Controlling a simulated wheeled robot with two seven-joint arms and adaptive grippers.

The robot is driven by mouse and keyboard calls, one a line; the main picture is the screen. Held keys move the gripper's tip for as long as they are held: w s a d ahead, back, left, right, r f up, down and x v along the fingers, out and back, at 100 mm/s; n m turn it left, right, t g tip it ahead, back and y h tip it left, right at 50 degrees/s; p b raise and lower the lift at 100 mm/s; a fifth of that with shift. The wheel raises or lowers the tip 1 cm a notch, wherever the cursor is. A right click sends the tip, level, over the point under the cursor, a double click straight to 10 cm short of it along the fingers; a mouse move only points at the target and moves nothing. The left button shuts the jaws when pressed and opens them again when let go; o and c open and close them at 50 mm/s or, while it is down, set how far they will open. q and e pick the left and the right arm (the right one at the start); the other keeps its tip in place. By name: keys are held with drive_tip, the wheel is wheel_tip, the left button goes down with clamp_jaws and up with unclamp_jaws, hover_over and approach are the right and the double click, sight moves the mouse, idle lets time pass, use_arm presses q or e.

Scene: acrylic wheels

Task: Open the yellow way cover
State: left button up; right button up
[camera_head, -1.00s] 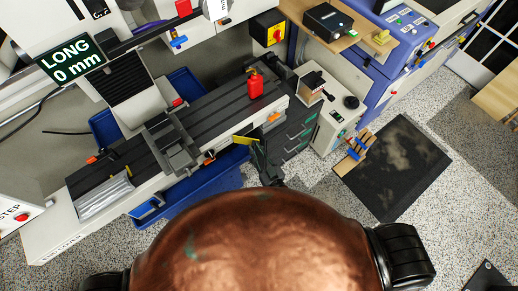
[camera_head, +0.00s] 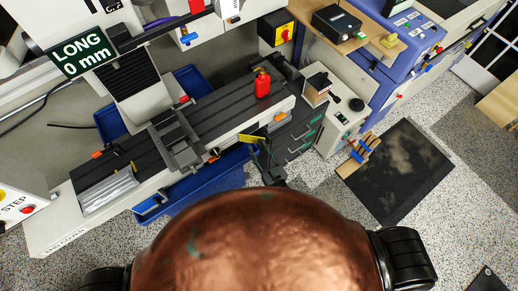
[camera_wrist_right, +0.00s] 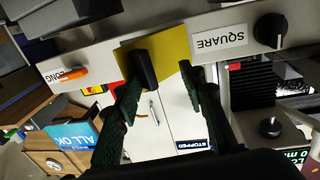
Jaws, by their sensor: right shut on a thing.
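The yellow way cover (camera_head: 252,138) is a small yellow plate at the front edge of the machine's long table, right of the middle, in the head view. In the right wrist view the yellow plate (camera_wrist_right: 172,48) is large, with a black handle (camera_wrist_right: 143,69) on its left part. My right gripper (camera_head: 265,153) is at the cover in the head view. The exact contact at the handle is partly hidden. My left gripper is not in view.
A red bottle (camera_head: 262,85) stands on the machine table (camera_head: 215,115), behind the cover. A dark drawer cabinet (camera_head: 297,130) and a light cabinet (camera_head: 325,140) stand to the right. An orange handle (camera_wrist_right: 66,75) and a black knob (camera_wrist_right: 269,30) flank the cover. A black mat (camera_head: 395,170) lies on the floor.

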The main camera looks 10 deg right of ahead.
drive_tip(key=shift+a, duration=0.6)
drive_tip(key=d+v, duration=0.1)
drive_tip(key=v, duration=1.1)
drive_tip(key=shift+d, duration=0.1)
drive_tip(key=shift+c, duration=0.3)
